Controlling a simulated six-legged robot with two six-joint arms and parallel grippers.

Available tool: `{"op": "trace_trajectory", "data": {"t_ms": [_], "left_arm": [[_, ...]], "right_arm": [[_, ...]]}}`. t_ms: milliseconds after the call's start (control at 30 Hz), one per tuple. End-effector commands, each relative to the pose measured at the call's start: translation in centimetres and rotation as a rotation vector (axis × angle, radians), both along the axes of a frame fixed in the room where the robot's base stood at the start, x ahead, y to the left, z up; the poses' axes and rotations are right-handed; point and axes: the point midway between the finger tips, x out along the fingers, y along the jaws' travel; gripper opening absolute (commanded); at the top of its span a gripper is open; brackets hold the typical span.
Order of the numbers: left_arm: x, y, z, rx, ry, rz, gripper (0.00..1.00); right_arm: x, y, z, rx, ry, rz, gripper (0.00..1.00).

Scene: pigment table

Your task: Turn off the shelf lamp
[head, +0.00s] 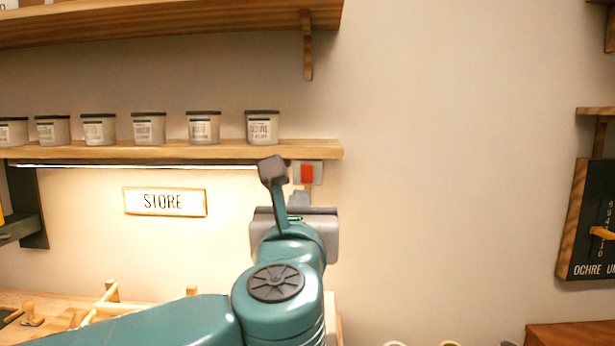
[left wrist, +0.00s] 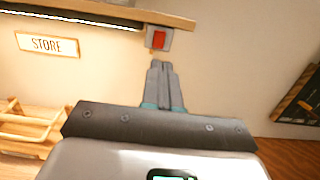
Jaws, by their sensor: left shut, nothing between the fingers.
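The shelf lamp (head: 150,165) is a lit strip under the lower shelf; its bright line also shows in the left wrist view (left wrist: 70,17). A red switch (head: 307,174) on a grey plate sits on the wall at the right end of that shelf. In the left wrist view the red switch (left wrist: 158,39) is just beyond the fingertips. My left gripper (left wrist: 161,64) is shut and empty, pointing at the wall a little below the switch. A gap seems to remain, but its depth is hard to judge. In the head view my wrist partly hides the fingers. My right gripper is not in view.
Several lidded jars (head: 200,127) stand on the lower shelf (head: 200,151) above the lamp. A STORE sign (head: 165,202) hangs on the lit wall. A wooden rack (left wrist: 30,122) is at the lower left. A dark board (head: 585,220) hangs far right; the wall between is clear.

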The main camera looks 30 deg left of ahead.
Motion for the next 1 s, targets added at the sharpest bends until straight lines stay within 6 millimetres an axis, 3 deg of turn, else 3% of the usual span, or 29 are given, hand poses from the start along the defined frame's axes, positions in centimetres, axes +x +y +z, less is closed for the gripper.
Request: {"op": "trace_trajectory", "data": {"t_ms": [267,700,1000], "left_arm": [[1.4,1.0,0.4,0.002,0.003,0.006,0.00],[9.3,5.5,1.8,0.001,0.004,0.006,0.00],[11.8,7.0,2.0,0.001,0.001,0.004,0.00]], "right_arm": [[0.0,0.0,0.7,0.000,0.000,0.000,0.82],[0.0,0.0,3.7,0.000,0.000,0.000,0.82],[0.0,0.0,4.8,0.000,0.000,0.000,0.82]]}}
